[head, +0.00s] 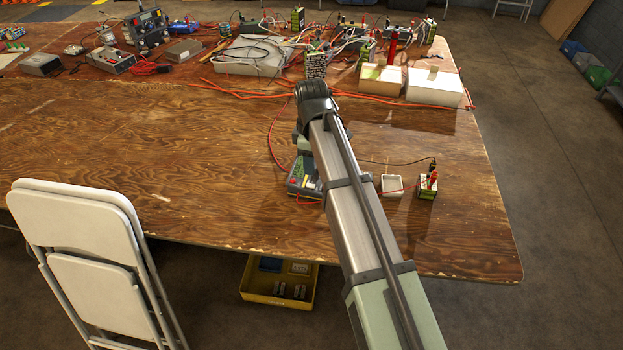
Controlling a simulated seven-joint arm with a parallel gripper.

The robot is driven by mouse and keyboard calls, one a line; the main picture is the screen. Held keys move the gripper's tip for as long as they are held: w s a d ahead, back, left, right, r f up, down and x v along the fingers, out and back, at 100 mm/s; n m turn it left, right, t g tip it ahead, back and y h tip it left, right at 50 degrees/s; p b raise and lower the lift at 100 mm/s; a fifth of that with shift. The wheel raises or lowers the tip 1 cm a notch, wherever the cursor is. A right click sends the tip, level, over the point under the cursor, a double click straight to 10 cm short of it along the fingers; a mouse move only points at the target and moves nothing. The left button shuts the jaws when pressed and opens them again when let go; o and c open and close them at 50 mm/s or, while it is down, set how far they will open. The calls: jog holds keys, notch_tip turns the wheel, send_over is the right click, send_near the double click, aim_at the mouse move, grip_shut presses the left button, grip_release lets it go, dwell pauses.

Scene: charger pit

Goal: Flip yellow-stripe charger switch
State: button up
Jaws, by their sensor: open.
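A grey-blue charger box (300,184) with a green patch sits near the front edge of the table, partly hidden by my arm. I cannot make out a yellow stripe or its switch. My arm crosses from the lower right up to a dark joint, and a grey-green part of it shows just above the charger. My gripper's fingers are hidden behind the arm, so I cannot tell whether they touch the charger.
Right of the arm are a small white tray (392,186) and a green battery (428,187) with red clips and a black cable. Electronics and red cables crowd the table's back. The left tabletop (150,130) is clear. A white folding chair (85,225) stands in front.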

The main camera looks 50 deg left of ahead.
aim_at(312, 186)
notch_tip(312, 186, down, 8)
jog(key=shift+r, duration=0.15)
dwell(0.3)
jog(key=shift+c, duration=0.2)
grip_shut()
